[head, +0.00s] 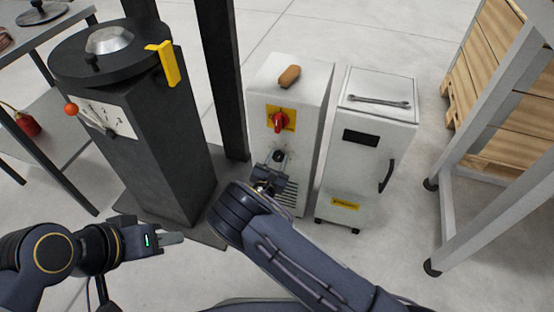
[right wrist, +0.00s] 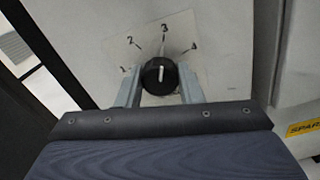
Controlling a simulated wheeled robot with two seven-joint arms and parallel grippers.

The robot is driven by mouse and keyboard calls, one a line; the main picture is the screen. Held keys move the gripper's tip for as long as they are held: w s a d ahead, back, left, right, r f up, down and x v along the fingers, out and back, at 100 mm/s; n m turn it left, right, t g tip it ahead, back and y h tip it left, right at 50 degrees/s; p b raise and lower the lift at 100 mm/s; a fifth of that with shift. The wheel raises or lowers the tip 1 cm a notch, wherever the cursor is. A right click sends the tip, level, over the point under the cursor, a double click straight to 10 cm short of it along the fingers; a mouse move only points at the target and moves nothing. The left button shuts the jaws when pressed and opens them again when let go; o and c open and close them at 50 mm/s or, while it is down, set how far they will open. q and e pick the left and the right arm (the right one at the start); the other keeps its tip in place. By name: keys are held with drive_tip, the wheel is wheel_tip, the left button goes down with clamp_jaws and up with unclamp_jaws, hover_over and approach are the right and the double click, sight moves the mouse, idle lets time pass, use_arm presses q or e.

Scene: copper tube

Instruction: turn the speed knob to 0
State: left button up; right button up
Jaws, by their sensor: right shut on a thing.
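The speed knob is a round black knob (right wrist: 160,76) with a white pointer line, on a pale dial plate (right wrist: 185,52) marked 1, 2, 3 and 4. The pointer points up, near the 3. No 0 mark shows in this view. In the head view the knob (head: 278,156) is on the front of a white cabinet (head: 311,115), under a red switch. My right gripper (right wrist: 160,90) is shut on the knob, one finger on each side; it also shows in the head view (head: 272,172). My left gripper (head: 174,238) is away at lower left, holding nothing visible.
The red switch (head: 279,121) on a yellow plate is just above the knob. A brown-handled item (head: 289,76) lies on the cabinet top. A white cabinet with a wrench (head: 379,101) stands to the right. A dark machine (head: 165,130) with a lever stands left.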

drive_tip(key=n, duration=0.7)
drive_tip(key=shift+a+n, duration=0.1)
drive_tip(key=shift+n, duration=0.3)
drive_tip(key=n, duration=0.3)
drive_tip(key=shift+p, duration=0.3)
drive_tip(key=n, duration=1.1)
drive_tip(key=shift+f+p, duration=0.1)
drive_tip(key=shift+p, duration=0.2)
drive_tip(key=n, duration=0.4)
drive_tip(key=shift+f+n, duration=0.1)
drive_tip(key=shift+n, duration=1.8)
